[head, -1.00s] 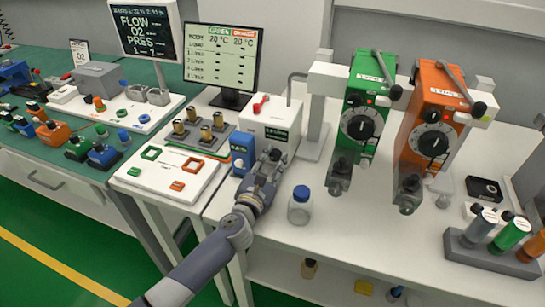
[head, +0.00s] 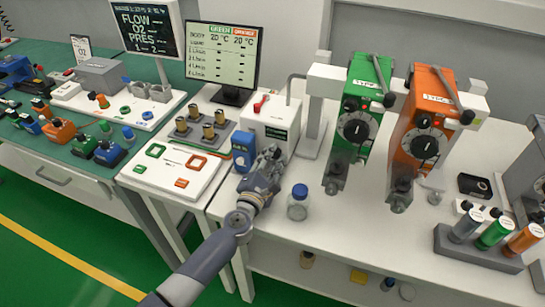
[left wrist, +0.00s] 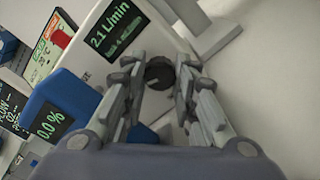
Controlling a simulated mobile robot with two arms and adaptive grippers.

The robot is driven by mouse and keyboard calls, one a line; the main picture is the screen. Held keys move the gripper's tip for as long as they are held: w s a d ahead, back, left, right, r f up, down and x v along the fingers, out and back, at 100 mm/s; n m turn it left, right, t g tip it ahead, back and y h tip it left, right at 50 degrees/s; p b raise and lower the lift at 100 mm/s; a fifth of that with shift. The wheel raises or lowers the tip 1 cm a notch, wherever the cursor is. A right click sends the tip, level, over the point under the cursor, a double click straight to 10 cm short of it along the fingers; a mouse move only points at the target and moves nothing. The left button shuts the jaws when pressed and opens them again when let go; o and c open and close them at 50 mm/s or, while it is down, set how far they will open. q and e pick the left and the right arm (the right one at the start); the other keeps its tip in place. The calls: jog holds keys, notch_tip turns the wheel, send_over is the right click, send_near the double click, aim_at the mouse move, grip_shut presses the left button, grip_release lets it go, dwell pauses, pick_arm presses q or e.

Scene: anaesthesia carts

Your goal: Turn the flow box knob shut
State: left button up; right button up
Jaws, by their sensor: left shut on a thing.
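The flow box is a white box (head: 268,118) with a red part on top, standing left of the green machine in the head view. Its display (left wrist: 118,27) reads 2.1 L/min in the left wrist view. Its small dark round knob (left wrist: 160,73) with a pale mark sits below the display. My left gripper (head: 272,154) is at the front of the box. In the left wrist view its two fingers (left wrist: 161,82) are shut on the knob, one at each side. In the head view the gripper hides the knob. My right gripper is out of view.
A blue box (head: 243,151) stands close left of the flow box; its display reads 0.0 %. A blue-capped jar (head: 298,203) stands right of my left arm. Green (head: 362,110) and orange (head: 424,120) machines stand farther right. White tabletop between jar and machines is clear.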

pick_arm(q)
jog(key=shift+f, duration=0.1)
jog(key=o, duration=0.8)
jog(key=v, duration=1.2)
